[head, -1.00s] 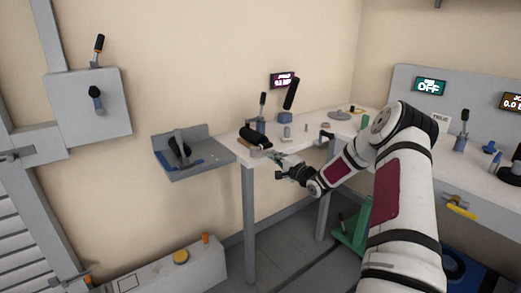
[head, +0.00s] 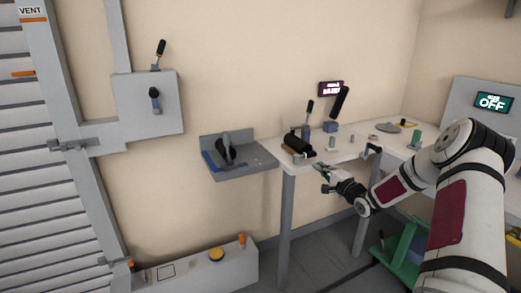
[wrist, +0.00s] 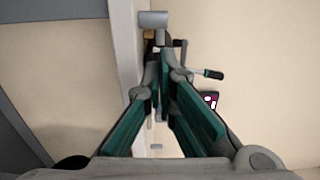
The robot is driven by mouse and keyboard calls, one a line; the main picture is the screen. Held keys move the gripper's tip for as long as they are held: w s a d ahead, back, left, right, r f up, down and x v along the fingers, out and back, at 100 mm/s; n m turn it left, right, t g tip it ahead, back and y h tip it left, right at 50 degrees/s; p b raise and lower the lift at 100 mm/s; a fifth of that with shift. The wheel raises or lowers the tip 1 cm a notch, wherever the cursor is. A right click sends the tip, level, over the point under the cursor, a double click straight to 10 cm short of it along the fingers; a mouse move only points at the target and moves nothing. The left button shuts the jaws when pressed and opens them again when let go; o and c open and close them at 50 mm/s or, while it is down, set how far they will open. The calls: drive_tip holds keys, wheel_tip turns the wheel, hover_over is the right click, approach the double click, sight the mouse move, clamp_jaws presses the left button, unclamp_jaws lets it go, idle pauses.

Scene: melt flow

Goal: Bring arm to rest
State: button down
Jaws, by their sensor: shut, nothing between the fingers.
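My arm reaches in from the right of the head view, bent at the elbow, with its white and dark red links. My gripper (head: 321,177) is in front of the near edge of the white worktable (head: 345,158), a little below the tabletop. In the wrist view my gripper (wrist: 160,55) shows green finger pads that converge toward the tips. It is shut and empty. It appears apart from the table, though the exact gap is hard to tell.
The worktable holds a black roller (head: 298,144), upright handles and small parts. A grey wall shelf (head: 245,175) is left of it. A lever box (head: 150,105) hangs on the wall. A low box with a yellow button (head: 216,254) and a green cart (head: 400,255) stand below.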

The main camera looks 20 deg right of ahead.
drive_tip(key=a+r+n+g+h, duration=0.1)
drive_tip(key=a+r+n+g, duration=0.55)
drive_tip(key=a, duration=0.35)
drive_tip(key=s+a+r+n+g+h, duration=0.1)
drive_tip(key=s+a+r+n+g, duration=0.1)
drive_tip(key=s+a+r, duration=0.3)
drive_tip(key=s+a+r+n+g+h, duration=0.2)
drive_tip(key=s+a+r, duration=0.1)
drive_tip(key=s, duration=0.5)
drive_tip(key=s+a+n+g+y, duration=0.15)
drive_tip(key=s+a, duration=0.45)
drive_tip(key=s, duration=0.7)
drive_tip(key=s+a+r+n+g+y, duration=0.1)
drive_tip(key=s+a+n+g, duration=0.35)
drive_tip(key=s, duration=0.75)
drive_tip(key=s+a+n+y, duration=0.1)
drive_tip(key=s+a, duration=0.6)
drive_tip(key=s, duration=0.6)
wheel_tip(320, 180, up, 17)
drive_tip(key=t+p, duration=0.2)
drive_tip(key=p, duration=1.3)
drive_tip(key=shift+w+d+f+t, duration=0.15)
drive_tip(key=shift+w+t, duration=0.05)
drive_tip(key=shift+t, duration=0.15)
